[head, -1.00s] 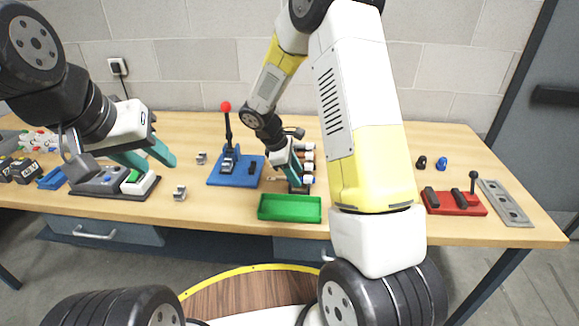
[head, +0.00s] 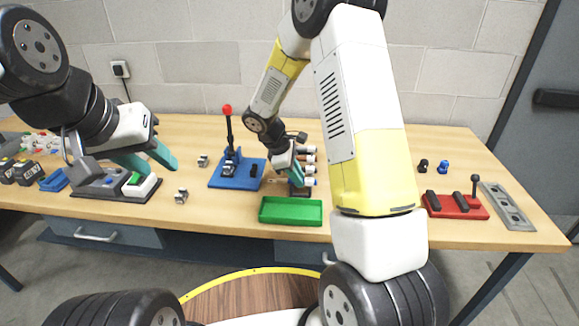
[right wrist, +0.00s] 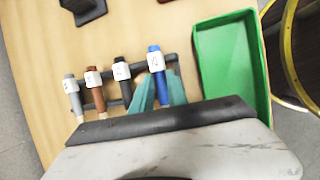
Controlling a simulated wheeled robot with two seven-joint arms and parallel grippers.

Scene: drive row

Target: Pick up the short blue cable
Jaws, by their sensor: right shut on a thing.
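The short blue cable (right wrist: 156,62) stands at the right end of a dark rack (right wrist: 92,107) in the right wrist view, with a white tag around it. My right gripper (right wrist: 161,90) is shut on the blue cable, one teal finger on each side. The cable's lower part is hidden between the fingers and behind the gripper body. In the head view my right gripper (head: 297,178) is at the rack, just behind the green tray. My left gripper (head: 147,158) is open and empty above the grey device with a green button, at the left.
Grey (right wrist: 71,90), brown (right wrist: 95,90) and black (right wrist: 122,82) cables stand in the same rack, close by. The green tray (right wrist: 254,55) is just right of it. A blue base with a red-knobbed lever (head: 222,180) stands to the left. A red block (head: 456,206) lies far right.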

